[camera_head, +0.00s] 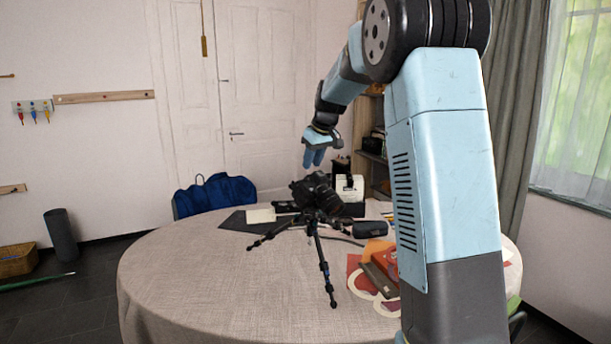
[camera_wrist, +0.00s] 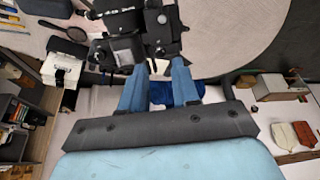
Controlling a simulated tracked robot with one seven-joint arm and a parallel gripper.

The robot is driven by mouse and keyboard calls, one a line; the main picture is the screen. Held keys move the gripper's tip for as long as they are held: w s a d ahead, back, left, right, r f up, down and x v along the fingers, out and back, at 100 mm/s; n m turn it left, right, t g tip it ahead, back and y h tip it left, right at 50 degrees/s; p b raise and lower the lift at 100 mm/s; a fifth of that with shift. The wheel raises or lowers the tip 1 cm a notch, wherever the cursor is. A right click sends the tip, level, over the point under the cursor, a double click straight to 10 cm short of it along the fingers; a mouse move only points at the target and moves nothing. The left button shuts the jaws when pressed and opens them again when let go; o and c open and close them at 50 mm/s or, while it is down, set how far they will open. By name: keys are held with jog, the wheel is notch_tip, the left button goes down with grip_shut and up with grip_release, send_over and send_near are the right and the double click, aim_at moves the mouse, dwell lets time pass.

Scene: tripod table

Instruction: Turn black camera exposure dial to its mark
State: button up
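A black camera (camera_head: 315,190) sits on a black tripod (camera_head: 322,265) that stands on the round table. The camera also shows in the wrist view (camera_wrist: 125,48), at the top, just beyond my fingertips. My gripper (camera_head: 314,163) points down above the camera in the head view, with a small gap below it. In the wrist view my gripper (camera_wrist: 159,66) has its two blue fingers apart, with nothing seen held between them. I cannot tell which small part of the camera is the exposure dial, and its mark is too small to make out.
The round table (camera_head: 200,290) has a grey cloth, and its front left is clear. Red and orange items (camera_head: 380,268) lie at the right, beside my arm. A white box (camera_head: 350,187) stands behind the camera. A blue bag (camera_head: 215,195) is at the table's far left.

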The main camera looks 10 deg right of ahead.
aim_at(307, 178)
jog(key=shift+x, duration=2.85)
jog(key=shift+c, duration=0.4)
